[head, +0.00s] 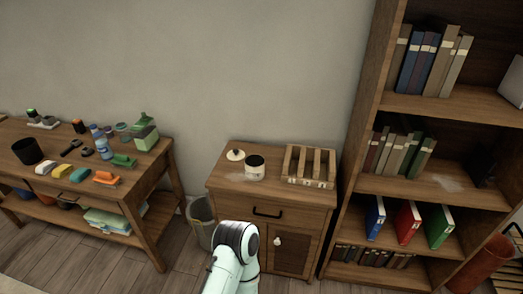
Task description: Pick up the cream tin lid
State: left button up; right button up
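The cream tin lid (235,156), a small pale disc with a darker knob, lies on the top of a small wooden cabinet (222,180), towards its back left. Just right of it stands an open cream tin (255,172) with a dark inside. The lid is beside the tin, not on it. A pale teal and white link of my arm rises from the bottom edge in front of the cabinet. Neither of my grippers can be seen, and nothing covers the lid.
A slatted wooden rack (309,167) stands right of the tin. A tall bookshelf (367,110) rises to the right. A workbench (150,166) with tools and bottles stands left. A bin (201,222) sits on the floor between bench and cabinet. The cabinet's front left top is clear.

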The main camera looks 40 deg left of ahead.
aim_at(236, 155)
jog(key=k+j+z, duration=0.1)
jog(key=j+z, duration=0.15)
jog(key=j, duration=0.25)
jog(key=k+j+z, duration=0.1)
jog(key=j+z, duration=0.2)
jog(key=j, duration=0.2)
jog(key=k+j, duration=0.15)
jog(key=j, duration=0.25)
jog(key=k+j+z, duration=0.1)
jog(key=j, duration=0.35)
jog(key=k+j, duration=0.15)
jog(key=j, duration=0.25)
jog(key=k+j+z, duration=0.1)
jog(key=j, duration=0.35)
jog(key=k+j, duration=0.2)
jog(key=j, duration=0.2)
